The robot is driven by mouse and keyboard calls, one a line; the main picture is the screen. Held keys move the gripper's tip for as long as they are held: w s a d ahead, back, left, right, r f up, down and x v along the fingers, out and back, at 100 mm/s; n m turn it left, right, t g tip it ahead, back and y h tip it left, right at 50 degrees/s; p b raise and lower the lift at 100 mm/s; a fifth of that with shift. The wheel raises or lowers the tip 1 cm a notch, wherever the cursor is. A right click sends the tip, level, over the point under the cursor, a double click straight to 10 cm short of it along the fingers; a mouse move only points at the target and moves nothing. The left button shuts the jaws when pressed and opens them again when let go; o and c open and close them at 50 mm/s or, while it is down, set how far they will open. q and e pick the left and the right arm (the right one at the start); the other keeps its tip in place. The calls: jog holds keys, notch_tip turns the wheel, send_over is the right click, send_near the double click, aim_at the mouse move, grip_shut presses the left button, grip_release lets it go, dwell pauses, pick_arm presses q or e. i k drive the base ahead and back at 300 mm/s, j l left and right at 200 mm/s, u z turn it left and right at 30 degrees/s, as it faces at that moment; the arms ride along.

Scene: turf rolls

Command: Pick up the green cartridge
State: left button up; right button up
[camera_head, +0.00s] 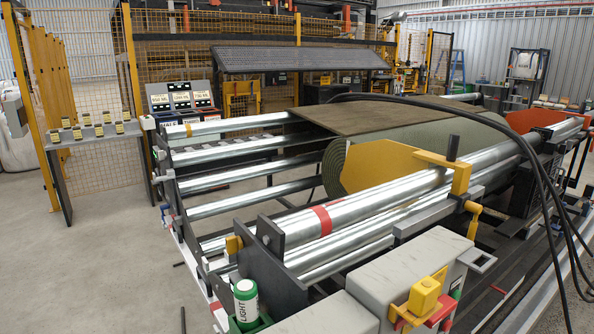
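The green cartridge (245,305) is a white cylinder with green at its top and base, marked "LIGHT". It stands upright at the lower edge of the view, in or on a green holder at the front corner of the roller machine. Neither of my grippers shows in the view.
Metal rollers (330,215) and a large turf roll (400,150) fill the middle. A grey box (405,270) with a yellow knob (424,293) stands right of the cartridge. Black cables (545,190) hang at right. The floor (110,270) at left is mostly clear.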

aim_at(246, 295)
jog(key=k+l+u, duration=0.1)
jog(key=l, duration=0.3)
jog(key=k+l+u, duration=0.1)
jog(key=l, duration=0.35)
jog(key=k+l+u, duration=0.15)
jog(key=l, duration=0.25)
jog(key=k+l+u, duration=0.1)
jog(key=l, duration=0.25)
jog(key=k+l+u, duration=0.1)
jog(key=k+l, duration=0.15)
jog(key=l, duration=0.15)
jog(key=k+l+u, duration=0.1)
jog(key=l, duration=0.25)
jog(key=k, duration=0.05)
